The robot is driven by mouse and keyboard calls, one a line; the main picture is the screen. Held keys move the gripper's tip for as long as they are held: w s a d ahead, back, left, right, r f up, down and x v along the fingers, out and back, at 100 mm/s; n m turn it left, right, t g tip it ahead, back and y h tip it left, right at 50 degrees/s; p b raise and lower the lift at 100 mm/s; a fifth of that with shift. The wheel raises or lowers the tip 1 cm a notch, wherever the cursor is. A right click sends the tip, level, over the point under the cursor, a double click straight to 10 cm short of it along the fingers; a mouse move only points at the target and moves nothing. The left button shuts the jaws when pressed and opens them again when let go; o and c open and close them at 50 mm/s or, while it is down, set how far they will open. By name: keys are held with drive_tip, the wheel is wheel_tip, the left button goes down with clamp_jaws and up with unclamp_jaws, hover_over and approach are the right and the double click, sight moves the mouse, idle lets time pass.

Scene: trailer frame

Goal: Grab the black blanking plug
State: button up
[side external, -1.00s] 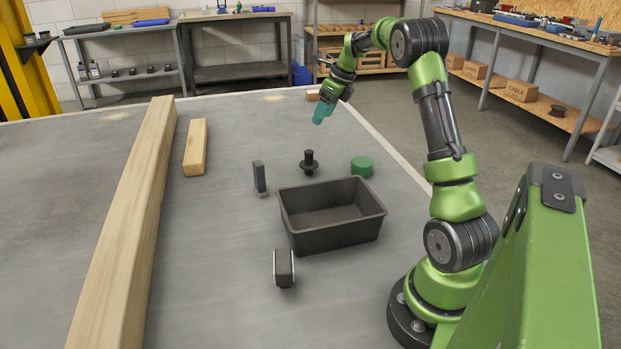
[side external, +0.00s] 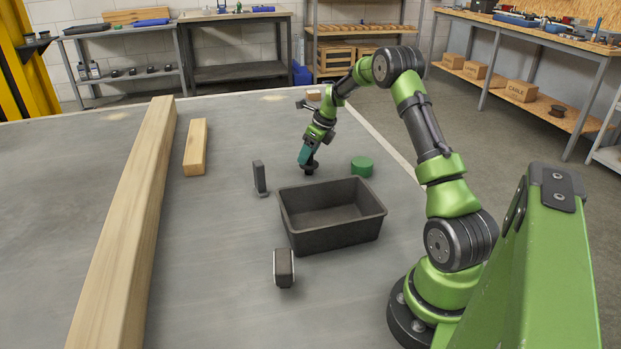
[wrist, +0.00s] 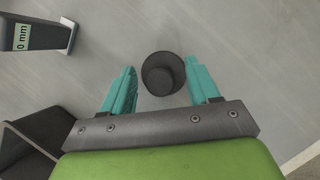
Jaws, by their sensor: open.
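The black blanking plug (side external: 311,169) stands on the grey table behind the dark bin, and my gripper partly hides it in the side view. In the wrist view the plug (wrist: 162,74) is seen from above as a round dark flange with a narrower post. My gripper (side external: 305,160) is low over the plug, pointing down with a tilt. In the wrist view its teal fingers (wrist: 161,90) are apart, one on each side of the plug, with a gap on both sides. The plug lies near the fingertips, slightly forward between them.
An empty dark bin (side external: 292,213) stands in front of the plug. A green round cap (side external: 362,167) is to its right. Wooden beams (side external: 140,200) (side external: 195,148) lie left.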

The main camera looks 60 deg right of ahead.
drive_tip(key=shift+f, duration=0.1)
drive_tip(key=shift+c, duration=0.2)
clamp_jaws()
